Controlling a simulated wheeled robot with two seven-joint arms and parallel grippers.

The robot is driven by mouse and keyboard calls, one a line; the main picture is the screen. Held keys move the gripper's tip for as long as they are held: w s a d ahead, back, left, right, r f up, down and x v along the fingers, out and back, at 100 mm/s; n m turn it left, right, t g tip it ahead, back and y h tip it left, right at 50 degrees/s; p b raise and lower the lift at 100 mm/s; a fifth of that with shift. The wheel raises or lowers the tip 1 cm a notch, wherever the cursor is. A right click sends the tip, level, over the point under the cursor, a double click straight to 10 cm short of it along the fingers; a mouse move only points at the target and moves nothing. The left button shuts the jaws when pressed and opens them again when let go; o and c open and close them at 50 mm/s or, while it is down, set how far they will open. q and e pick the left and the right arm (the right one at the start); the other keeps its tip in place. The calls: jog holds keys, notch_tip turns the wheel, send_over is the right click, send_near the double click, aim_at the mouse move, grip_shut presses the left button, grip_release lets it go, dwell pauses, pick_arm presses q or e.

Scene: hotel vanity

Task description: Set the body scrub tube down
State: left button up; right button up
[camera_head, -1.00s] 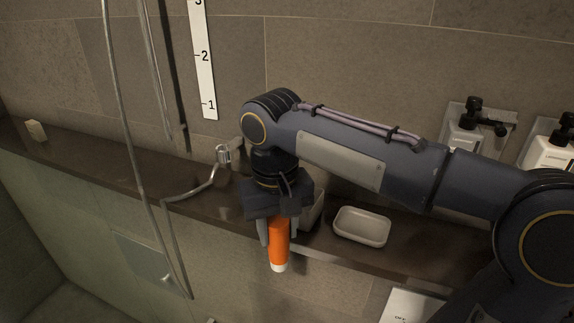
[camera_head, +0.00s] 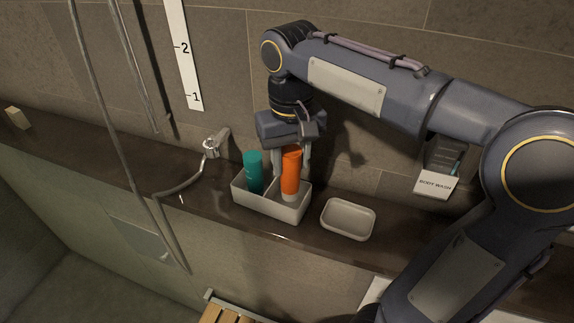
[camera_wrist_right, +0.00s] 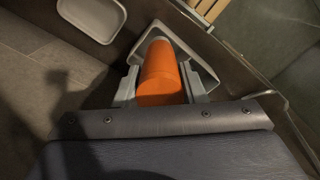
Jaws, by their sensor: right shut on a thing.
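The body scrub tube appears to be the orange tube (camera_head: 291,172) with a white lower end. It stands upright in the right compartment of the pale two-part caddy (camera_head: 270,207) on the dark ledge. My right gripper (camera_head: 291,165) is above the caddy, pointing down, with its fingers shut on the orange tube. In the right wrist view the orange tube (camera_wrist_right: 161,75) sits between the two fingers (camera_wrist_right: 165,88), over the caddy. The caddy hides the tube's bottom, so I cannot tell whether it touches the floor. My left gripper is not in view.
A teal tube (camera_head: 254,172) stands in the caddy's left compartment. An empty soap dish (camera_head: 348,219) lies just right of the caddy. The tiled wall (camera_head: 350,150) is close behind.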

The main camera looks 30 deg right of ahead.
aim_at(287, 174)
jog(key=shift+w+d+f, duration=0.15)
jog(key=shift+w+f, duration=0.3)
jog(key=shift+f, duration=0.65)
jog(key=shift+w+d+f, duration=0.15)
jog(key=shift+w+f, duration=0.3)
jog(key=shift+f, duration=0.6)
jog(key=shift+w+d+f, duration=0.15)
jog(key=shift+w+f, duration=0.3)
jog(key=shift+f, duration=0.65)
jog(key=shift+f, duration=0.1)
jog(key=shift+f, duration=0.15)
jog(key=o, duration=1)
jog(key=shift+o, duration=0.2)
notch_tip(287, 174, up, 13)
jog(key=s+a+f+t+y, duration=0.2)
jog(key=s+f, duration=0.6)
jog(key=s+a+f+t+y, duration=0.1)
jog(key=s+a+f+t, duration=0.1)
jog(key=s+f, duration=0.6)
jog(key=shift+s+f+t+y+p, duration=0.35)
jog(key=shift+s+t+y, duration=0.1)
jog(key=shift+t, duration=0.35)
